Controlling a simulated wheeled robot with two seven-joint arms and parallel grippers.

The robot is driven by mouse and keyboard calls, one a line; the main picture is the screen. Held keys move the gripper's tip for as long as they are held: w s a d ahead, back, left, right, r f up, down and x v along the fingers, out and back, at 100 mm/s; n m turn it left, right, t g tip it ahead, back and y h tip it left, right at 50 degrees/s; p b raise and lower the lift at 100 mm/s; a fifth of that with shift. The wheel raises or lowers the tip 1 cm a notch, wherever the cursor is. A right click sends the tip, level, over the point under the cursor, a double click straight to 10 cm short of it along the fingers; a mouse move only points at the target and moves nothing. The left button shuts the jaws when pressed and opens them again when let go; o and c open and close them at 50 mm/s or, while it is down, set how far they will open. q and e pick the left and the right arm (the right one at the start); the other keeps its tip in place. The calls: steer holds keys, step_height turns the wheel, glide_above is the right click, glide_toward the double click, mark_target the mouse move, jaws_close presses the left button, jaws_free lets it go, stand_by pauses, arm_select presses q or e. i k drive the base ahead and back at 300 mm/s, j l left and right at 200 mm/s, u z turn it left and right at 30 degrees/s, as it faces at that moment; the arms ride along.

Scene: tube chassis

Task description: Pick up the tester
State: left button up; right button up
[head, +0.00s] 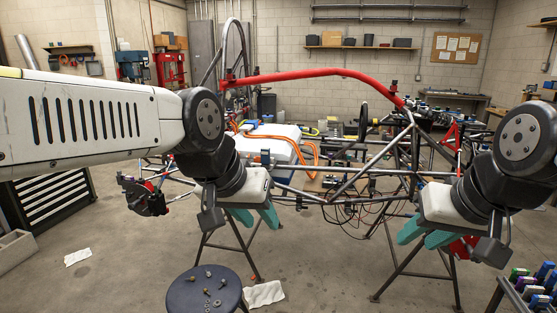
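I cannot make out a tester for certain in the head view. A red object (465,249) shows partly behind my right gripper (419,241); what it is I cannot tell. The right gripper's teal fingers are apart with nothing seen between them. My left gripper (260,224) hangs in front of the tube chassis (345,189), its teal fingers apart and seemingly empty. Both grippers point downward, and I cannot tell whether either touches the chassis.
A dark round stool (190,296) with small metal parts stands at the bottom centre-left. A rack of coloured items (530,290) is at the bottom right. Trestle legs (405,270) stand under the chassis. A drawer cabinet (50,198) is at left. The floor at left front is mostly clear.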

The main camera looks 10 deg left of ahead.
mark_target(266, 152)
steer(key=i+u, duration=0.1)
steer(key=u, duration=0.65)
steer(key=i+l+u, duration=0.1)
steer(key=u, duration=0.25)
steer(key=i+l+u, duration=0.6)
steer(key=l, duration=0.15)
steer(key=i+l+u, duration=0.25)
steer(key=l, duration=0.25)
steer(key=i+l, duration=0.1)
steer(key=l, duration=0.2)
steer(key=i+l, duration=0.15)
steer(key=l, duration=0.15)
steer(key=i+l, duration=0.1)
steer(key=l, duration=0.2)
